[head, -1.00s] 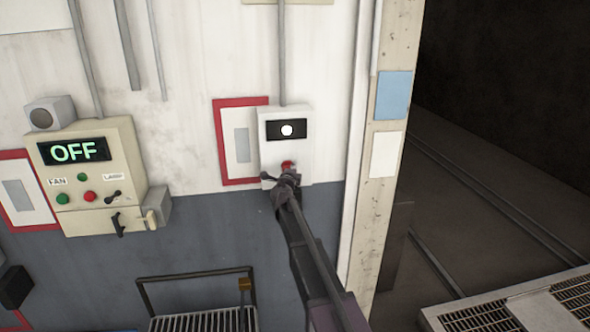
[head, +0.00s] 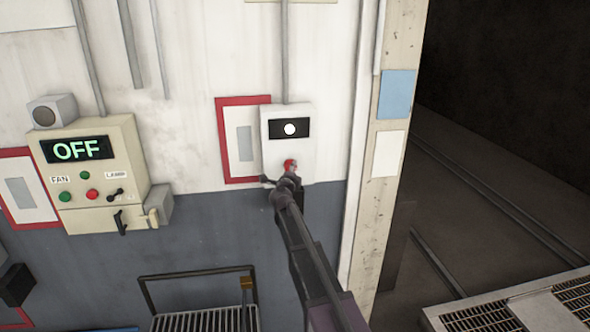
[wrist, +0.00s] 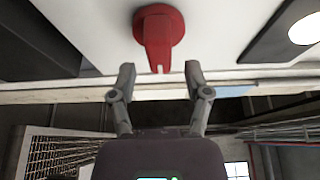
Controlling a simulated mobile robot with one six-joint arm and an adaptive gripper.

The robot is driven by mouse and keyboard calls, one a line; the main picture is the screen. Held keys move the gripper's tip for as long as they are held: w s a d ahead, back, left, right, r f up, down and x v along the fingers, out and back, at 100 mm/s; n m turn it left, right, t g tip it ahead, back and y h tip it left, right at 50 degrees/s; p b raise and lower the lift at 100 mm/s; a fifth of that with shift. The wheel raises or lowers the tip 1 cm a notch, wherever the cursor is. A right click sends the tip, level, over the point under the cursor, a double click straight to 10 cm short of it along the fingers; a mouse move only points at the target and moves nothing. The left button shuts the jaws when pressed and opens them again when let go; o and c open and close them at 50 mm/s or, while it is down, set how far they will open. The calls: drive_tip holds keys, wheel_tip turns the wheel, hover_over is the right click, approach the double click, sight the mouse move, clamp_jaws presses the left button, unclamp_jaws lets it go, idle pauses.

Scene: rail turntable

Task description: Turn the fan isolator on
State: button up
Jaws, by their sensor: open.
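A pale wall box (head: 276,151) carries a red rotary knob (head: 290,165) and a black panel with a lit white lamp (head: 290,129). In the wrist view the red knob (wrist: 159,28) has a round base and a narrow handle pointing toward my gripper (wrist: 160,68). My gripper is open, its fingers apart on either side of the handle's tip, with a gap on each side. In the head view my gripper (head: 284,183) is just below the knob and hides the box's lower edge. No label naming an isolator is readable on this box.
A cream panel (head: 135,155) at left shows OFF, a FAN label, green and red buttons and a black lever (head: 121,223). A red-framed plate (head: 244,182) hangs beside the box. A railed rack (head: 197,272) stands below; a wall post (head: 367,220) is at right.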

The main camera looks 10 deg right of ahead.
drive_tip(key=v, duration=0.9)
drive_tip(key=shift+a, duration=0.1)
drive_tip(key=s+a+f+n+g+y+b, duration=0.35)
drive_tip(key=s+f+n+y+b, duration=0.35)
drive_tip(key=f+n, duration=0.35)
drive_tip(key=s+a+f+n+g+y+b, duration=0.3)
drive_tip(key=s+a+f+n+y+b, duration=0.3)
drive_tip(key=f+n, duration=0.45)
drive_tip(key=s+d+f+g+h+b, duration=0.2)
drive_tip(key=s+d+f+g+b, duration=0.1)
drive_tip(key=s+f, duration=0.3)
drive_tip(key=s+d+f+n+g+h+b, duration=0.1)
drive_tip(key=s+d+f+g+h+b, duration=0.1)
drive_tip(key=s+d+f, duration=0.3)
drive_tip(key=s+d+f+g+h+b, duration=0.2)
drive_tip(key=s+d+f+g+b, duration=0.2)
drive_tip(key=s+f, duration=0.4)
drive_tip(key=s+g, duration=0.1)
drive_tip(key=s, duration=0.2)
drive_tip(key=shift+d+f+n, duration=0.3)
drive_tip(key=shift+a, duration=0.1)
